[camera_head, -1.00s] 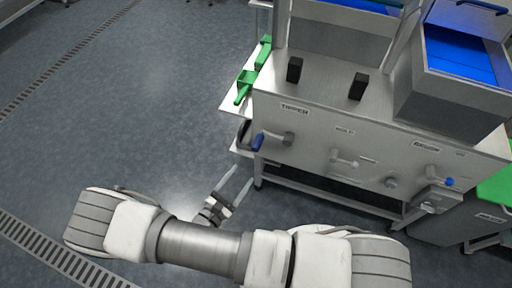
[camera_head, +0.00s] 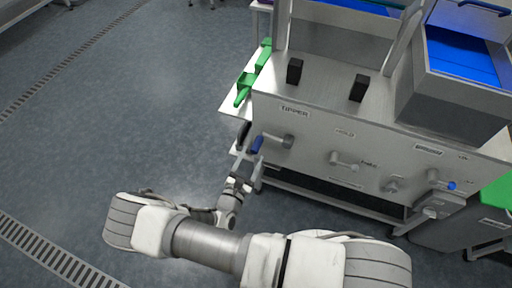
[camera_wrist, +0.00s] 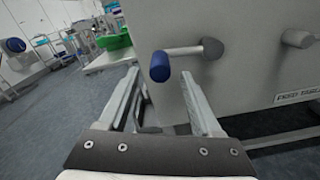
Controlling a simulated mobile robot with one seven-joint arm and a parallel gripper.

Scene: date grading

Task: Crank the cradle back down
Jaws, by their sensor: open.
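The machine's front panel (camera_head: 310,139) carries a crank with a blue grip (camera_head: 257,145) on a grey arm and hub, beside the label reading TIPPER. In the wrist view the blue grip (camera_wrist: 160,66) points toward the camera, ahead of and a little above the space between my fingers. My gripper (camera_head: 248,169) is open and empty, just below the blue grip; it also shows in the wrist view (camera_wrist: 165,100). I cannot tell whether a finger touches the grip. The cradle is not clearly identifiable; a grey bin with a blue inside (camera_head: 462,62) stands on the machine's right side.
More handles sit on the panel to the right, including a grey one (camera_head: 344,161) and a blue-knobbed one (camera_head: 441,180). Two black blocks (camera_head: 295,71) stand on the machine top. The floor (camera_head: 130,120) at left is clear.

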